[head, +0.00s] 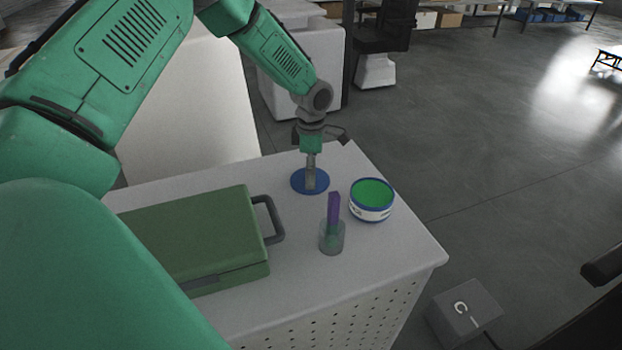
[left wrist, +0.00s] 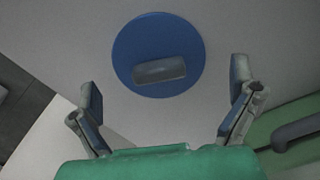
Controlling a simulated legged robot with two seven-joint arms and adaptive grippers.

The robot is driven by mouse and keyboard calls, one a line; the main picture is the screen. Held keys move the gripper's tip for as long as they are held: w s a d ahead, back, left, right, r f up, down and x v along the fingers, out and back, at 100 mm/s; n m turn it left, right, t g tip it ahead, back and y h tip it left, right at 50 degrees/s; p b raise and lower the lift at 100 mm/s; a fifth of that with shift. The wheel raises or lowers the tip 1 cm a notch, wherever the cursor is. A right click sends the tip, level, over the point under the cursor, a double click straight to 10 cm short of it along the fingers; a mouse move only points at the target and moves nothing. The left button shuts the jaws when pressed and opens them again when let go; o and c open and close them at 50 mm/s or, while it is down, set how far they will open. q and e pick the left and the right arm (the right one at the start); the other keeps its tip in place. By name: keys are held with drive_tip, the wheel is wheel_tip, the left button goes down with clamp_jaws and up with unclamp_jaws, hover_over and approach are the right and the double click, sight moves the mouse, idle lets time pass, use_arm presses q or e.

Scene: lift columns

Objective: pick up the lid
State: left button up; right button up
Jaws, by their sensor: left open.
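The lid (head: 299,187) is a round blue disc lying on the white table in the head view. In the left wrist view the lid (left wrist: 158,35) lies flat with an oblong grey handle (left wrist: 160,70) on it. My left gripper (head: 311,163) comes down over the lid from behind in the head view. In the left wrist view my left gripper (left wrist: 166,95) has its fingers spread wide, with nothing between them; the lid lies just ahead of the fingertips.
A round tin with green contents (head: 372,195) stands right of the lid. A clear cup (head: 331,240) holding a purple stick stands in front. A green case (head: 195,240) with a grey handle fills the left of the table. A grey box (head: 465,312) is on the floor.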

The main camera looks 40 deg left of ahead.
use_arm(q)
wheel_tip(320, 180, down, 2)
drive_tip(key=shift+f, duration=0.1)
drive_tip(key=shift+a+f, duration=0.15)
drive_tip(key=shift+a, duration=0.35)
drive_tip(key=c, duration=0.6)
drive_tip(key=shift+s, duration=0.1)
drive_tip(key=c, duration=1.3)
drive_tip(key=shift+d, duration=0.45)
drive_tip(key=r, duration=0.6)
drive_tip(key=shift+w+a+r, duration=0.2)
drive_tip(key=shift+a+r, duration=0.05)
drive_tip(key=shift+a, duration=0.1)
wheel_tip(320, 180, up, 4)
drive_tip(key=d, duration=0.1)
use_arm(e)
wheel_tip(320, 180, up, 6)
drive_tip(key=p, duration=0.6)
use_arm(q)
drive_tip(key=m, duration=0.1)
approach(371, 192)
drive_tip(key=shift+s+d+f, duration=0.1)
drive_tip(key=shift+d, duration=0.1)
drive_tip(key=f+b, duration=0.3)
drive_tip(key=f, duration=0.1)
drive_tip(key=shift+a, duration=0.2)
drive_tip(key=shift+f+b, duration=0.7)
drive_tip(key=shift+f, duration=0.4)
use_arm(e)
drive_tip(key=shift+f, duration=2.15)
